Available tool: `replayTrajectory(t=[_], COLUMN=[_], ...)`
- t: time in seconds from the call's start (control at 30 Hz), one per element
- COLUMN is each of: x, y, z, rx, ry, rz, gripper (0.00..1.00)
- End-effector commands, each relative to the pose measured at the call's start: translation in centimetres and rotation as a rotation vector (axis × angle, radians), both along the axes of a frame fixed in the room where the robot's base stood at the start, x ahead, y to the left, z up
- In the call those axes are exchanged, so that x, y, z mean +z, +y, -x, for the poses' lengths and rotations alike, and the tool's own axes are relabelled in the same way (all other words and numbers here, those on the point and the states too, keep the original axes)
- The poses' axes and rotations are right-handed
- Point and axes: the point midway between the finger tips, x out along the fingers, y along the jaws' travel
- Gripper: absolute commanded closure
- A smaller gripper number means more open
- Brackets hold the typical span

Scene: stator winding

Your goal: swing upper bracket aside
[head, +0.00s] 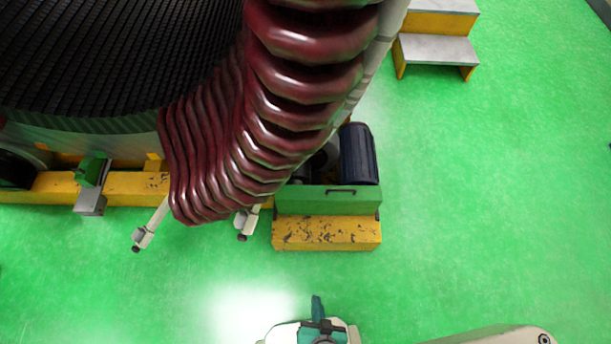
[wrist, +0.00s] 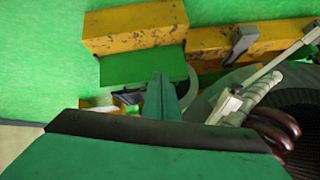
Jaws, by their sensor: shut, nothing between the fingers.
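The stator (head: 100,60) fills the upper left of the head view, with dark red winding coils (head: 300,85) bulging from its end. Two pale bracket arms stick out below the coils: one end (head: 143,238) at the left, another (head: 244,222) nearer the middle. I cannot tell which is the upper bracket. In the wrist view a pale bracket end (wrist: 228,105) lies right of my fingers, with a thin rod running up right. My gripper (head: 317,302) is at the bottom of the head view, apart from the brackets. Its teal fingers (wrist: 162,98) are shut and empty.
A green and yellow base block (head: 326,233) with a dark roller (head: 358,155) stands below the coils. A yellow beam (head: 130,186) runs left from it. Grey and yellow steps (head: 436,50) stand at the upper right. The green floor (head: 490,200) is clear at right.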

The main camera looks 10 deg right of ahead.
Motion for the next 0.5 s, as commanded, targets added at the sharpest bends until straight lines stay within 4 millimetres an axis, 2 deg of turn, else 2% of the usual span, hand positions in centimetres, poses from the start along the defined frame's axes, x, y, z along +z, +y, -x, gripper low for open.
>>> replayTrajectory(t=[0.03, 0.1, 0.2, 0.3, 0.4, 0.47, 0.5], x=[3.2, 7.6, 13.7, 18.9, 22.7, 24.3, 25.0], y=[0.5, 1.0, 2.1, 3.1, 3.9, 4.2, 4.4], z=[-0.7, -1.9, -3.3, -4.2, -4.7, -4.9, -5.0], rx=[0.032, 0.073, 0.125, 0.164, 0.190, 0.201, 0.206], ry=[-0.066, -0.165, -0.297, -0.408, -0.487, -0.520, -0.536], rz=[0.048, 0.116, 0.199, 0.260, 0.301, 0.318, 0.326], gripper=[1.00, 1.00, 1.00, 1.00, 1.00, 1.00, 0.95])
